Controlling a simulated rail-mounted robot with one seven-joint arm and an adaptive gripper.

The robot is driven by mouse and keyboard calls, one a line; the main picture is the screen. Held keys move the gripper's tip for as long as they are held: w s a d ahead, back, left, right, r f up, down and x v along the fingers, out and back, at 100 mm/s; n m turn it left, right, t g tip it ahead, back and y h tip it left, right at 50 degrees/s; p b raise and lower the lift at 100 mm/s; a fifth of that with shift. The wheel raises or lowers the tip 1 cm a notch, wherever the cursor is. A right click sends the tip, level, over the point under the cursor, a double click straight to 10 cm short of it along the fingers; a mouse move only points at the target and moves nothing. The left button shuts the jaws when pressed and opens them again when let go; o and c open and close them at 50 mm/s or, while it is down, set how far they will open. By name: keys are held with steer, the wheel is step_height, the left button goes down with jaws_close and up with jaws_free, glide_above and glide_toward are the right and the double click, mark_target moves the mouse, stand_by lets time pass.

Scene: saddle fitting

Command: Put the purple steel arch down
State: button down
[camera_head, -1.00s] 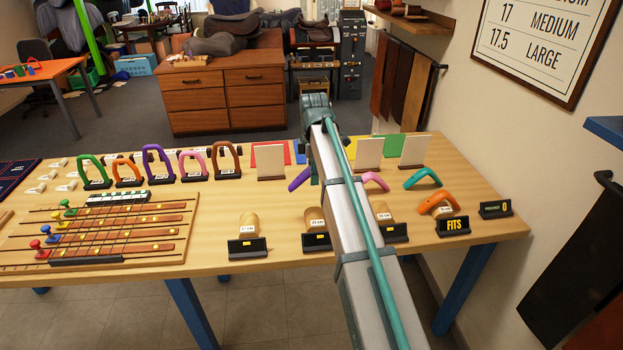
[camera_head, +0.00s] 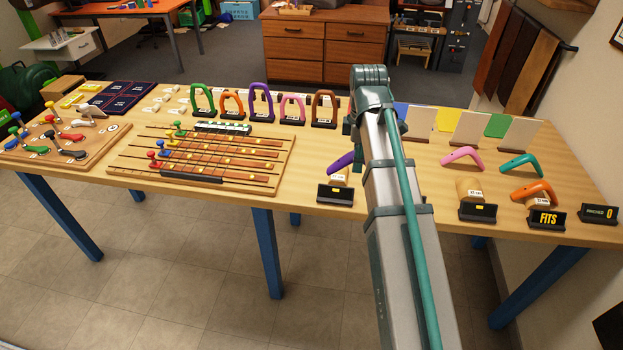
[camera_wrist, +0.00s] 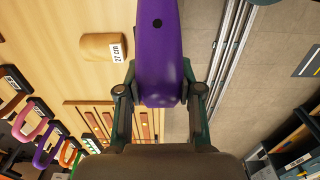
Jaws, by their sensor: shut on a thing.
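The purple steel arch (camera_head: 341,162) shows partly in the head view, left of my arm, near the leftmost wooden form (camera_head: 339,179). In the wrist view the purple arch (camera_wrist: 160,45) runs from the top edge down between the two fingers of my gripper (camera_wrist: 160,94), which is shut on it. A wooden form marked 27 cm (camera_wrist: 100,46) lies left of the arch in that view, with a gap between them in the picture. My arm hides the gripper in the head view. Whether the arch touches anything below is not clear.
Several coloured arches stand in a row, including another purple one (camera_head: 262,103). A pink arch (camera_head: 463,157) and a teal arch (camera_head: 521,164) lie at right. An orange arch (camera_head: 534,191) sits on a form behind a FITS sign (camera_head: 545,219). A slotted board (camera_head: 200,160) lies at left.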

steer(key=shift+w+a+f, duration=0.2)
steer(key=shift+w+a, duration=0.2)
steer(key=shift+a, duration=0.15)
steer(key=w+f+p, duration=0.1)
steer(key=w+f, duration=0.1)
steer(key=w, duration=0.1)
steer(key=w+f+p, duration=0.1)
steer(key=w+f, duration=0.2)
steer(key=w, duration=0.1)
steer(key=w+f+p, duration=0.2)
steer(key=w, duration=0.2)
steer(key=shift+w+a+f, duration=0.2)
steer(key=shift+a+f, duration=0.1)
steer(key=shift+f, duration=0.1)
steer(key=shift+w+f+p, duration=0.3)
steer(key=shift+w+f, duration=0.45)
steer(key=shift+f, duration=0.15)
steer(key=shift+f+p, duration=0.3)
steer(key=shift+f, duration=1.3)
steer(key=shift+s+f, duration=0.1)
steer(key=shift+f, duration=0.15)
